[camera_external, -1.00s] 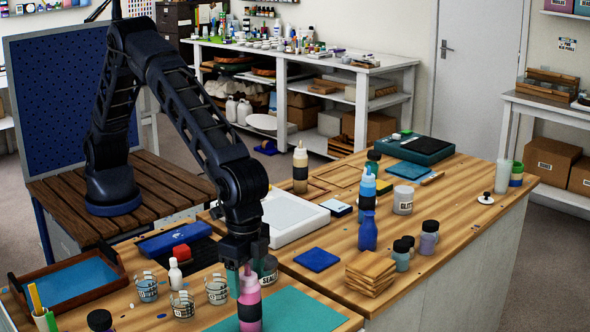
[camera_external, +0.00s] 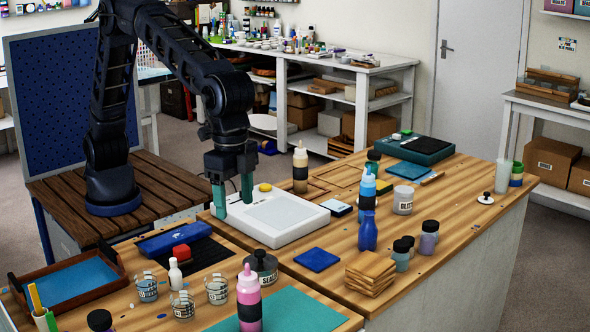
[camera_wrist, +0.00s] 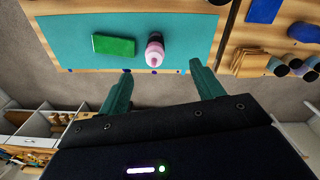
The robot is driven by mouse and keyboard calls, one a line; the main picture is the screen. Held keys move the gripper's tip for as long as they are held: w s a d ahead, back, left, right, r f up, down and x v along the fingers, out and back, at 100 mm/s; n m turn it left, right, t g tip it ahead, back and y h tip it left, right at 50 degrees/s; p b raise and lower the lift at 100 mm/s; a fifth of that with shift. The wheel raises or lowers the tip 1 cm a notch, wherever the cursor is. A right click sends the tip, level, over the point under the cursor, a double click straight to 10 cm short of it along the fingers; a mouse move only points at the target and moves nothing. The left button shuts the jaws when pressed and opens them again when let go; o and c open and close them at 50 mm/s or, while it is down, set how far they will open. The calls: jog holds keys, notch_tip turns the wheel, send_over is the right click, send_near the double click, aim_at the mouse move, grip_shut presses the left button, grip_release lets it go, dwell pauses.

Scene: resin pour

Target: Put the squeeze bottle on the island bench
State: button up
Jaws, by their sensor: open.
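A pink squeeze bottle (camera_external: 249,305) with a dark band and pale tip stands upright on a teal mat (camera_external: 290,312) on the near bench. The wrist view shows the bottle (camera_wrist: 154,52) beyond my fingertips, not between them. My gripper (camera_external: 234,197) is open and empty, raised behind the bottle, in front of a white scale-like device in the picture. Its two teal fingers also show spread in the wrist view (camera_wrist: 160,70). The wooden-topped bench (camera_external: 455,205) on the right adjoins the near bench along a seam; I take it as the island bench. Cream (camera_external: 300,170) and blue (camera_external: 367,190) squeeze-type bottles stand on it.
The white device (camera_external: 285,218) lies below and right of my gripper. A dark-lidded jar (camera_external: 261,268) and several clear cups stand near the pink bottle. A wood stack (camera_external: 371,273) and blue pad (camera_external: 316,260) lie on the right bench. Its right part has bare wood.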

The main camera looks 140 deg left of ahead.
jog(key=s+a+r+t, duration=0.15)
jog(key=s+r, duration=0.25)
jog(key=s, duration=0.5)
jog(key=s+a+r+m, duration=0.1)
jog(key=s+a+r, duration=0.1)
jog(key=s+r, duration=0.5)
jog(key=s+a+r+t, duration=0.1)
jog(key=s+a+r, duration=0.1)
jog(key=s, duration=0.8)
jog(key=s+a+f+m+t, duration=0.1)
jog(key=s+f, duration=0.2)
jog(key=s, duration=1.1)
jog(key=s+f, duration=0.3)
jog(key=s, duration=1.1)
jog(key=shift+s+a+f+m+t, duration=0.25)
jog(key=shift+s+a+m+t, duration=0.05)
jog(key=shift+a+m+t, duration=0.1)
